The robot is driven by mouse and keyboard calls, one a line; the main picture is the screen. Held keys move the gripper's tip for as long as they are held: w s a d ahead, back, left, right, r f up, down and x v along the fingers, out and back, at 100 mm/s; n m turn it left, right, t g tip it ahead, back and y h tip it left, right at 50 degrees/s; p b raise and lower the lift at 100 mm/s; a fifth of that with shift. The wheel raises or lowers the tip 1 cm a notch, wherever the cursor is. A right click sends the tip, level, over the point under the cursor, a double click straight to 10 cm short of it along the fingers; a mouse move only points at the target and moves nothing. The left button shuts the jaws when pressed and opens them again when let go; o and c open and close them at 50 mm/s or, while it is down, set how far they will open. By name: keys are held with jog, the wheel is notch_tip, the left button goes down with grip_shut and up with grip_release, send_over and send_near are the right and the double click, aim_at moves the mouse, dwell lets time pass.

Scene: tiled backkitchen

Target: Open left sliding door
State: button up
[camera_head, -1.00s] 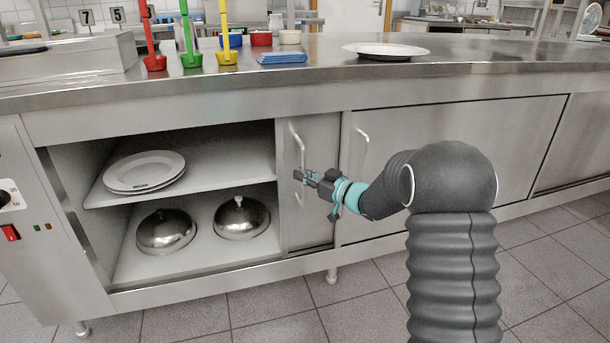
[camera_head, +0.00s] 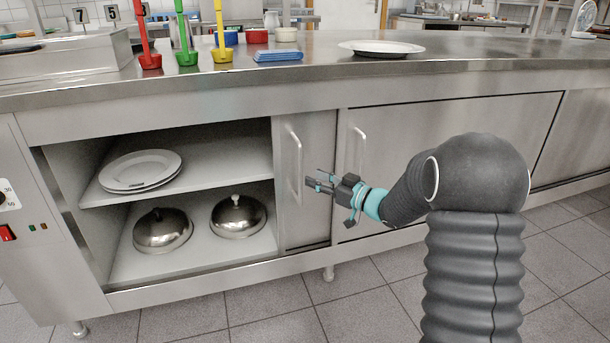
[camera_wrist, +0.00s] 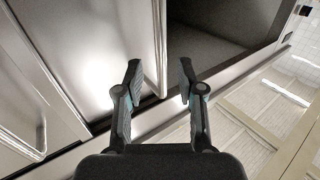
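The left sliding door (camera_head: 310,215) is slid to the right, so the left part of the cabinet stands wide open. Only a narrow part of the door shows beside the right door (camera_head: 440,150). Its vertical bar handle (camera_head: 296,160) is near its left edge. My gripper (camera_head: 314,179) is in front of this door, just right of the handle and apart from it in the head view.
Plates (camera_head: 141,170) lie on the upper shelf, and two metal domes (camera_head: 238,216) stand below. The right door has its own handle (camera_head: 358,150) near my gripper. Colored utensils and a white plate (camera_head: 381,48) are on the countertop. Tiled floor in front is clear.

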jog(key=v, duration=0.5)
jog(key=shift+s+d, duration=0.25)
jog(key=shift+d, duration=0.05)
